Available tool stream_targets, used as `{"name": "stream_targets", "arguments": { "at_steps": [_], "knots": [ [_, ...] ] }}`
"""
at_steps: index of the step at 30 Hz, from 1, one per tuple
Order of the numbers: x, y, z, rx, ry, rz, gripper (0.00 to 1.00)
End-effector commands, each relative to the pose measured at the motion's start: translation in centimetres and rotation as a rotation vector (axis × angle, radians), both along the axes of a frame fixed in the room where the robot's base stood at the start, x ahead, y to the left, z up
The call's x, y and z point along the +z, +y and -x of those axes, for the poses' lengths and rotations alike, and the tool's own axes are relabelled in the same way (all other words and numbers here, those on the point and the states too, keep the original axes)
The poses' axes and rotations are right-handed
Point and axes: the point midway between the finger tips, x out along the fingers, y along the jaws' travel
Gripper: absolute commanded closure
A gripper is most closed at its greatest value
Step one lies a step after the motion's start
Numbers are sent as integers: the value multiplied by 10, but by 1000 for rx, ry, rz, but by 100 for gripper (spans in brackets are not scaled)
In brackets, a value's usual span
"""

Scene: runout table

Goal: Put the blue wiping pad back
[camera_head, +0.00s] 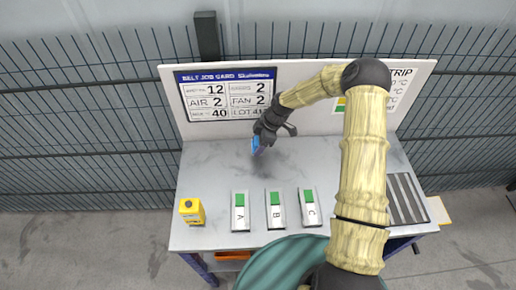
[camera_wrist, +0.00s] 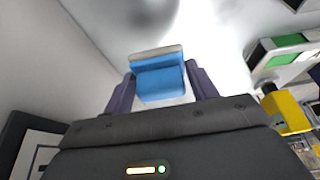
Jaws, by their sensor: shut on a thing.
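The blue wiping pad (camera_head: 257,146) is held in my gripper (camera_head: 262,138) above the back middle of the grey table (camera_head: 205,165). In the wrist view the pad (camera_wrist: 158,78) sits between the two dark fingers of my gripper (camera_wrist: 160,85), with a pale strip along its far edge. My gripper is shut on it. A dark patch shows on the tabletop just below and right of the pad. The pad appears clear of the table, though the exact height is hard to tell.
Blocks marked A (camera_head: 240,213), B (camera_head: 275,211) and C (camera_head: 310,208) stand along the table's front. A yellow box (camera_head: 192,211) is at the front left, a dark ribbed tray (camera_head: 407,199) at the right. A white board (camera_head: 300,75) rises behind. The left back tabletop is clear.

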Motion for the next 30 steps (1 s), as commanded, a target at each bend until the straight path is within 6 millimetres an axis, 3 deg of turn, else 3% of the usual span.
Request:
{"name": "stream_targets", "arguments": {
  "at_steps": [6, 15, 25, 26, 28, 30],
  "knots": [
    [-4, 0, 0, 0, 1, -1, 64],
    [-36, 0, 1, 0, 1, -1, 64],
    [-41, 0, 0, 0, 0, 0, 64],
    [-40, 0, 0, 0, 0, 0, 39],
    [-39, 0, 0, 0, 0, 0, 25],
    [-39, 0, 0, 0, 0, 0, 21]
  ]
}}
